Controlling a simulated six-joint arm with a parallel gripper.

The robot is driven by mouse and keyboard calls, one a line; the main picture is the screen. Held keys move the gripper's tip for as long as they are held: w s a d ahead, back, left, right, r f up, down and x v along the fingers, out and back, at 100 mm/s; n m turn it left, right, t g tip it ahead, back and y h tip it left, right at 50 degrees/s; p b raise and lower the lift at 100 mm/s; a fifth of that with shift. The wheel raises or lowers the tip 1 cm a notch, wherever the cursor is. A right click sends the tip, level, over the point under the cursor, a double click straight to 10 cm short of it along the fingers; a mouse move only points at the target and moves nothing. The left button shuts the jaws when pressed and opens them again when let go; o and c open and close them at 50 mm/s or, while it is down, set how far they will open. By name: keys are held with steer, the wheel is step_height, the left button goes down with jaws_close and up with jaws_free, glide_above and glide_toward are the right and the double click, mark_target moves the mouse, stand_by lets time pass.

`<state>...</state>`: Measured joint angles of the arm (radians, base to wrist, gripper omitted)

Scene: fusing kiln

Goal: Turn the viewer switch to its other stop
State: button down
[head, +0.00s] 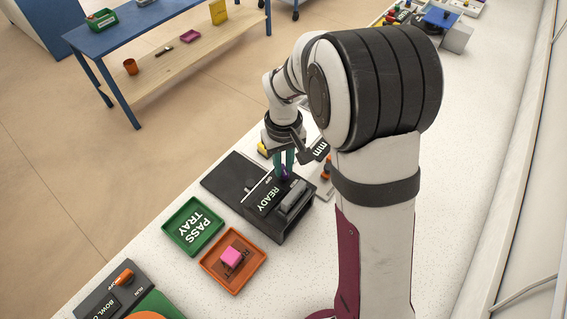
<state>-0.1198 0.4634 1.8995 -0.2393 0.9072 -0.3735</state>
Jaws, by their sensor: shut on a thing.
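A dark unit (229,186) stands on the white counter near the middle of the head view. It has a raised part with a READY label (270,199) and a small label beside the gripper. My gripper (285,168), with green fingers, points down over the unit's far end.
A green PASS TRAY (171,222) and an orange tray (229,287) with a pink block (231,257) sit left of the unit. A dark bowl control panel (100,298) is at lower left. Small yellow and orange items stand close around my gripper. Bare counter lies at right.

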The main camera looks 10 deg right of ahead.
mark_target(284, 169)
steer(key=m, duration=0.6)
steer(key=shift+m, duration=0.3)
steer(key=m, duration=0.5)
steer(key=shift+m, duration=0.3)
steer(key=c, duration=0.8)
jaws_free()
steer(key=shift+r, duration=0.1)
step_height(284, 169, up, 16)
steer(key=shift+f, duration=0.2)
